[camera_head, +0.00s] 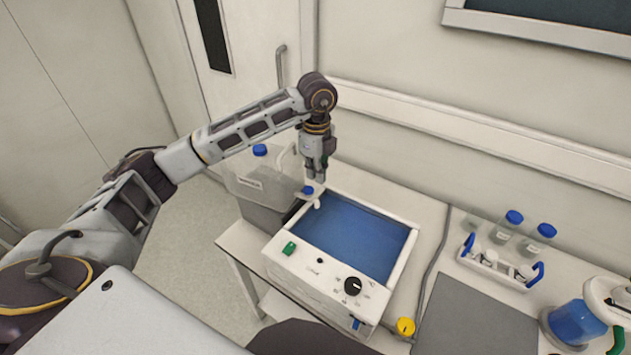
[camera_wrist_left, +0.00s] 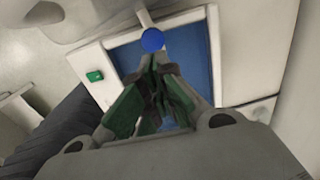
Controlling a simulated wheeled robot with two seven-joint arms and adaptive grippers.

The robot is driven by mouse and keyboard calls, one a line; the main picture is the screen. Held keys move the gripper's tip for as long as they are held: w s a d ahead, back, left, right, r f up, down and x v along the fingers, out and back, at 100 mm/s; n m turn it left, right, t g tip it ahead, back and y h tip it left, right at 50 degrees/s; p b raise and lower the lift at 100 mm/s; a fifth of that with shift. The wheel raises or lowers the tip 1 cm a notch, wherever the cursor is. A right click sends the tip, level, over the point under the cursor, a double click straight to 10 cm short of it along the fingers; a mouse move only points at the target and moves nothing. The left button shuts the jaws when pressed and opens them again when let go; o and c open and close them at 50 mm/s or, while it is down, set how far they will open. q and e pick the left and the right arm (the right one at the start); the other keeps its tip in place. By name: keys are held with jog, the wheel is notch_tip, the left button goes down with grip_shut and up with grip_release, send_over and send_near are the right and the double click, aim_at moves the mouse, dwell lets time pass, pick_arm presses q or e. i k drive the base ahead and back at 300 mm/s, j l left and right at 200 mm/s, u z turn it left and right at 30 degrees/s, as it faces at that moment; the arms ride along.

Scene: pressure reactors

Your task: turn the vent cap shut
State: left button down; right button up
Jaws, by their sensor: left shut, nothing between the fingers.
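A small blue cap (camera_head: 308,190) sits beside a white spout at the far left corner of the water bath, and it shows as a blue disc in the left wrist view (camera_wrist_left: 152,40). I cannot tell for sure that it is the vent cap; another blue cap (camera_head: 259,150) tops the translucent jug (camera_head: 262,183) behind the bath. My left gripper (camera_head: 317,181) points down just above the small cap. Its fingers (camera_wrist_left: 160,60) are shut and empty, close to the cap; contact is unclear. My right gripper is out of view.
The white water bath (camera_head: 307,282) holds blue liquid and has a green switch (camera_head: 289,248) and black dial (camera_head: 353,286). A yellow knob (camera_head: 405,326) is beside it. To the right are a bottle rack (camera_head: 492,267), a grey mat (camera_head: 470,322) and a blue-filled vessel (camera_head: 573,325).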

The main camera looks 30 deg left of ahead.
aim_at(260, 149)
jog(key=k, duration=1.5)
